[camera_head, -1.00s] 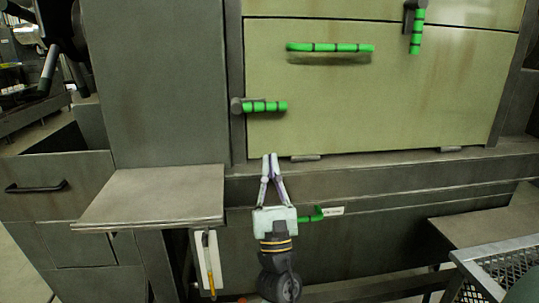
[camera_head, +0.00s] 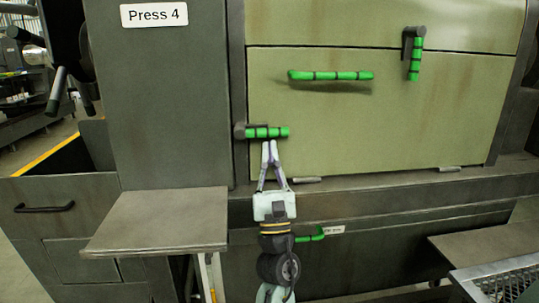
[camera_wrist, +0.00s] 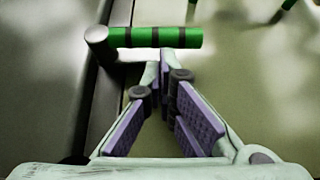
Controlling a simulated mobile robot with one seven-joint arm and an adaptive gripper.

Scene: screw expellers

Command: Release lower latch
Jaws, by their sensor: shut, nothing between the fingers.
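The lower latch (camera_head: 266,132) is a green bar with black bands on a dark pivot, at the lower left edge of the pale green panel (camera_head: 430,125). Its bar lies level, pointing right. In the wrist view the latch (camera_wrist: 160,37) is just beyond the fingertips. My gripper (camera_head: 269,145) is shut and empty, tips pointing up, just below the latch bar. The wrist view shows the gripper's tips (camera_wrist: 162,66) together below the bar; whether they touch it I cannot tell.
A green handle (camera_head: 330,75) sits mid-panel, and an upper latch (camera_head: 415,55) hangs downward at upper right. A grey shelf (camera_head: 160,220) juts out to the left of my arm. Another green handle (camera_head: 310,235) is low, beside my wrist.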

